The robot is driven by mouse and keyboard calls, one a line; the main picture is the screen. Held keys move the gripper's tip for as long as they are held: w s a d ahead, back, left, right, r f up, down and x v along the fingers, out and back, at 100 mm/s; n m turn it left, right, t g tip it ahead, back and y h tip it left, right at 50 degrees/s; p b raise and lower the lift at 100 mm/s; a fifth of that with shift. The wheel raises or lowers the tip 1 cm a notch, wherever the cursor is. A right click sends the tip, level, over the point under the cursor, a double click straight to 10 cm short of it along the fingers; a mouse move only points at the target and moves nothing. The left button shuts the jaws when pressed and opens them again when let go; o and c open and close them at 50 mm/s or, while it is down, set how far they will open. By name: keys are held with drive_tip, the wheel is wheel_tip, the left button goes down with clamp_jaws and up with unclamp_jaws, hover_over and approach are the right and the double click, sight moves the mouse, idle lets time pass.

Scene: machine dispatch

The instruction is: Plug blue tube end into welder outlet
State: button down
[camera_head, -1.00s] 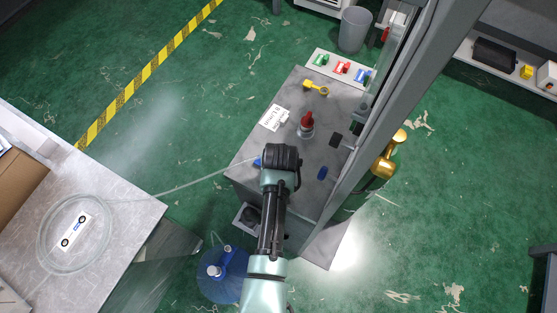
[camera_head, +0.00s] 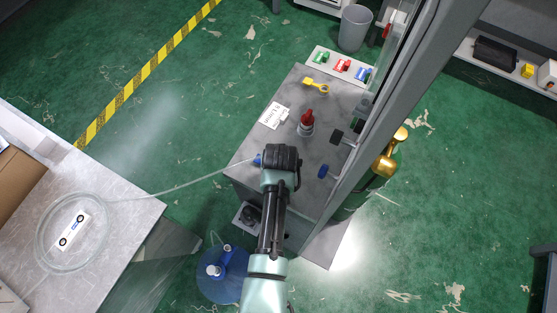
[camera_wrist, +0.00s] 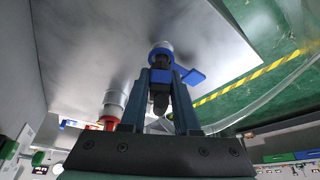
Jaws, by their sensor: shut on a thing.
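The blue tube end (camera_head: 257,161) shows at the left edge of my wrist in the head view, with the clear tube (camera_head: 185,185) running from it to the left table. In the wrist view my gripper (camera_wrist: 161,82) is shut on the blue tube end (camera_wrist: 187,75), beside a dark part between the fingers. A pale round piece lies just beyond the fingertips, against the grey surface; whether the two are joined I cannot tell. The grey welder top (camera_head: 250,140) lies under my gripper. My wrist hides the fingers and contact spot in the head view.
A red-topped cylinder (camera_head: 307,122), a yellow piece (camera_head: 316,86), a white label (camera_head: 273,116) and a blue knob-like part (camera_head: 323,171) are on the grey top. A grey post (camera_head: 385,125) rises close on the right.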

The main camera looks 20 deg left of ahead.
drive_tip(key=shift+f+b, duration=0.4)
drive_tip(key=shift+f, duration=0.1)
drive_tip(key=shift+s+f, duration=0.25)
drive_tip(key=shift+f, duration=0.1)
idle(0.6)
drive_tip(key=c, duration=0.6)
unclamp_jaws()
drive_tip(key=shift+w, duration=0.2)
drive_tip(key=shift+o, duration=0.4)
drive_tip(key=o, duration=0.3)
drive_tip(key=shift+r, duration=0.1)
drive_tip(key=shift+o, duration=0.2)
drive_tip(key=shift+w+r, duration=0.1)
drive_tip(key=shift+r, duration=0.15)
